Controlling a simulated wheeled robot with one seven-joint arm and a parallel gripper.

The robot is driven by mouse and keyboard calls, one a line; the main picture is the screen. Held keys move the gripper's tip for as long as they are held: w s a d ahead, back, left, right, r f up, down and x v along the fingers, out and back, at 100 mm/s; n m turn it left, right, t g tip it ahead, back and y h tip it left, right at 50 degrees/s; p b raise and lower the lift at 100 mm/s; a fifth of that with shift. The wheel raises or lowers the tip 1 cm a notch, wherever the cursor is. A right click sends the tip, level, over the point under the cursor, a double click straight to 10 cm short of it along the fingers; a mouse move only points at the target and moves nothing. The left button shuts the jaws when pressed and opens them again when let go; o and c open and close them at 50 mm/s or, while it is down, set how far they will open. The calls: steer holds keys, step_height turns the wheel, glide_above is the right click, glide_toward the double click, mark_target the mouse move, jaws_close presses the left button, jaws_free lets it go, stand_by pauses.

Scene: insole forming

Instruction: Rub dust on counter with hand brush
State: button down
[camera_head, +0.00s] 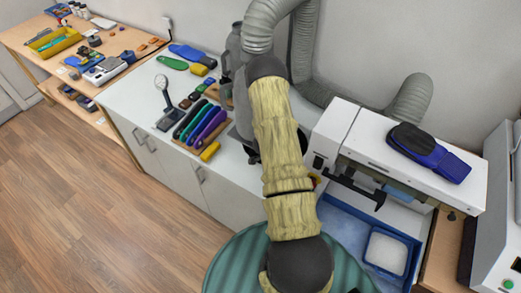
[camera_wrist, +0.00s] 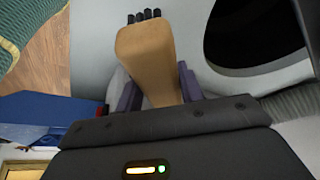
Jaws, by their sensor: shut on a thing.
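My gripper (camera_wrist: 160,92) is shut on a hand brush (camera_wrist: 148,52) in the wrist view. The brush has a light brown wooden body, and its dark bristles (camera_wrist: 145,15) show at the far end, pointing away from my gripper. A pale grey surface (camera_wrist: 92,50), likely the counter, lies beyond and beside the brush. I cannot tell whether the bristles touch it. In the head view the white counter (camera_head: 128,97) runs along the wall. My arm hides my gripper and the brush there. I cannot make out dust in either view.
A dark oval opening (camera_wrist: 255,30) lies right of the brush. A grey hose (camera_head: 272,22) rises behind. A white machine (camera_head: 400,155) and a blue tray (camera_head: 345,226) are at right.

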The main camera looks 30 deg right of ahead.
steer(key=shift+w+a+r+p, duration=0.1)
steer(key=shift+r+p, duration=1.2)
steer(key=shift+r, duration=0.35)
steer(key=shift+w, duration=0.1)
steer(key=shift+f, duration=0.1)
